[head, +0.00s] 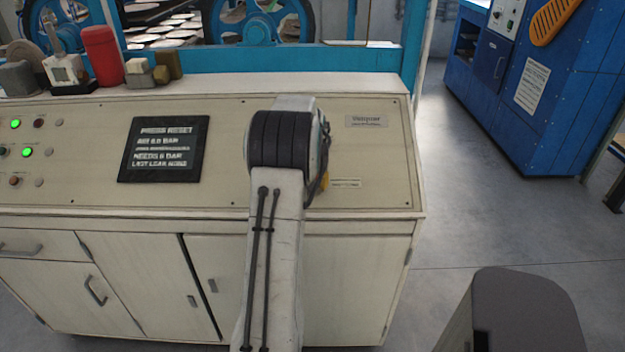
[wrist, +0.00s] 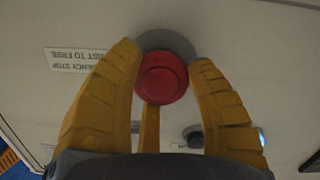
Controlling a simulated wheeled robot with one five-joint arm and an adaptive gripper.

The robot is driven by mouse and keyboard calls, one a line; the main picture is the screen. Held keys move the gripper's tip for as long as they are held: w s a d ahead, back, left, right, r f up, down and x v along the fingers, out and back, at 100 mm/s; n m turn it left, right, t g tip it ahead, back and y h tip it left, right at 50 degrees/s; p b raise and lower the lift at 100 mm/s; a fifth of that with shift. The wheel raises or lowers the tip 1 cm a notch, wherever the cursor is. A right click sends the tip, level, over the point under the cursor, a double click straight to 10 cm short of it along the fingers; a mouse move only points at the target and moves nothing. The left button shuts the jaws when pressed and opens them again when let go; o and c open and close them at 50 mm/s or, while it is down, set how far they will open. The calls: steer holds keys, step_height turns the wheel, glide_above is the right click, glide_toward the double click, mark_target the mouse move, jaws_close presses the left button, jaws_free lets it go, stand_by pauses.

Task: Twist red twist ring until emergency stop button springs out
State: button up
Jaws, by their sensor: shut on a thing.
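The red emergency stop button (wrist: 162,78), with its round red twist ring, shows in the wrist view on a grey round base (wrist: 168,42) on the panel. I cannot tell the ring's rim from the button's cap, nor whether the button is in or out. My gripper (wrist: 166,66) has yellow ribbed fingers, one on each side of the red ring and one below it in the picture. It is shut on the ring. In the head view my arm hides the button, and only a bit of yellow finger (head: 325,181) shows.
An upside-down label by the button (wrist: 77,61) reads "twist to free". A dark knob (wrist: 194,136) and a bluish-lit part (wrist: 260,136) are close by. The panel (head: 228,150) also has a screen (head: 163,149) reading "PRESS RESET". A red cylinder (head: 103,56) stands on the ledge.

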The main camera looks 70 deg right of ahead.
steer(key=o, duration=1.2)
steer(key=shift+a, duration=0.1)
steer(key=shift+r, duration=0.1)
steer(key=v, duration=1.1)
steer(key=shift+a+r, duration=0.2)
steer(key=shift+r, duration=0.1)
